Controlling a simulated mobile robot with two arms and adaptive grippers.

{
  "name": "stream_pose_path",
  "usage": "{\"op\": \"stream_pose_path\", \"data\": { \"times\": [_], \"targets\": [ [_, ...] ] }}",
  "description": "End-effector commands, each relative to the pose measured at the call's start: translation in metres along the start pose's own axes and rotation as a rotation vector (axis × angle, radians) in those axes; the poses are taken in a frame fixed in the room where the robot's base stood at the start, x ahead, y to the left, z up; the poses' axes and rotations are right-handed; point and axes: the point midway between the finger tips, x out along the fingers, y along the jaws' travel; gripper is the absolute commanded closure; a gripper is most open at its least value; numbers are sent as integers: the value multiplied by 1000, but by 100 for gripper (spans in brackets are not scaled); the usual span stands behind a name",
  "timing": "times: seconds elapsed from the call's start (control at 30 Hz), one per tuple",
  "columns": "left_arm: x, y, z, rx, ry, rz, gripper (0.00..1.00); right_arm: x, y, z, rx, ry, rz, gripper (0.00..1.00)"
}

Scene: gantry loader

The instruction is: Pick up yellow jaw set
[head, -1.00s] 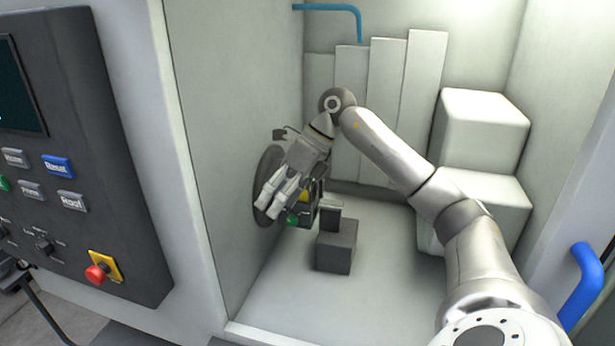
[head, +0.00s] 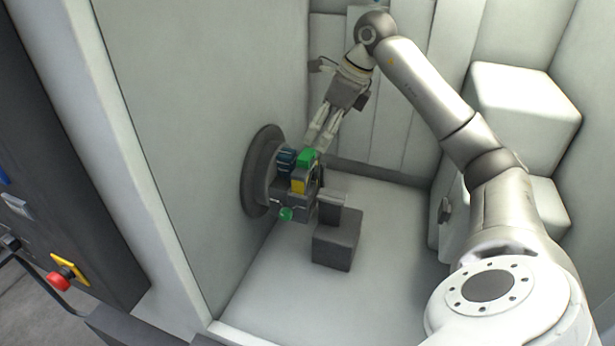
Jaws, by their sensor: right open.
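The yellow jaw set (head: 298,186) shows as a small yellow patch on the dark chuck assembly at the left wall of the machine enclosure. Green (head: 307,157), blue (head: 286,160) and lower green (head: 286,214) parts sit around it. The round grey chuck plate (head: 258,172) is behind them. My right gripper (head: 317,143) is open and seems empty. It points down and left, with its fingertips just above the upper green part. I cannot tell whether they touch it. My left gripper is not in view.
A dark grey block (head: 338,239) stands on the enclosure floor right of the chuck. White stepped blocks (head: 523,108) fill the right back. A control panel with a red button (head: 59,281) is outside at left. The front floor is clear.

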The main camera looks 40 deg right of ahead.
Motion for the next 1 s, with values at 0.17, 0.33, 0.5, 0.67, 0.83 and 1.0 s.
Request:
{"op": "stream_pose_path", "data": {
  "times": [0.17, 0.33, 0.5, 0.67, 0.83, 1.0],
  "targets": [
    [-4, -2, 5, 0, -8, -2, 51, 17, 0, 0, 0, 1, 1, 25],
    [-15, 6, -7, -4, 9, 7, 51, 30, -2, 5, 1, 2, 5, 25],
    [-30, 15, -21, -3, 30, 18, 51, 55, -5, 9, 1, 1, 4, 25],
    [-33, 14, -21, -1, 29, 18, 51, 70, -6, 8, 2, 0, 1, 25],
    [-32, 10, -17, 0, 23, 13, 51, 71, -6, 7, 1, 0, -1, 25],
    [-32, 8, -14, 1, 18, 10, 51, 71, -6, 7, 1, 0, 0, 39]
  ]
}}
